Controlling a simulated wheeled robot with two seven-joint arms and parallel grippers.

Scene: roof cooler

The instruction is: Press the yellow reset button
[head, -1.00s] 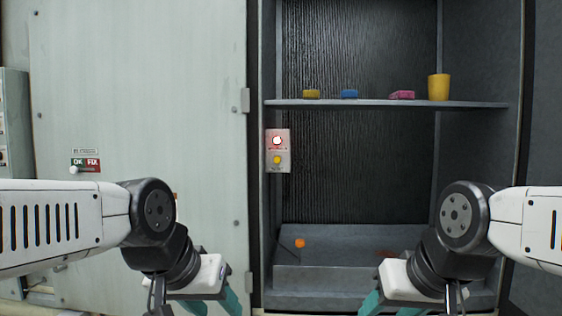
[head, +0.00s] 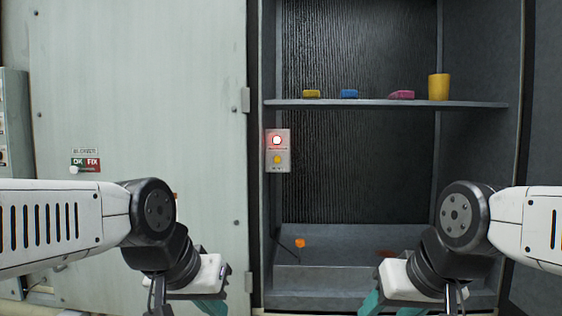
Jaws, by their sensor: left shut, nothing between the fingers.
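The yellow reset button (head: 277,160) is on the lower part of a small grey control box (head: 285,152) on the left side of the open cabinet. A bright white lamp with a red glow (head: 277,140) sits just above the button. My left gripper (head: 212,308) is low in the view, left of and below the box, with its teal fingers together and nothing between them. My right gripper (head: 385,306) is low at the right, with its teal fingers apart, partly cut off by the picture's bottom edge. Neither gripper touches the button.
A shelf (head: 390,104) holds a yellow block (head: 311,94), a blue block (head: 349,94), a pink block (head: 402,95) and a yellow cup (head: 439,87). An orange knob (head: 300,243) stands by the lower tray (head: 340,280). The open cabinet door (head: 150,110) is at left.

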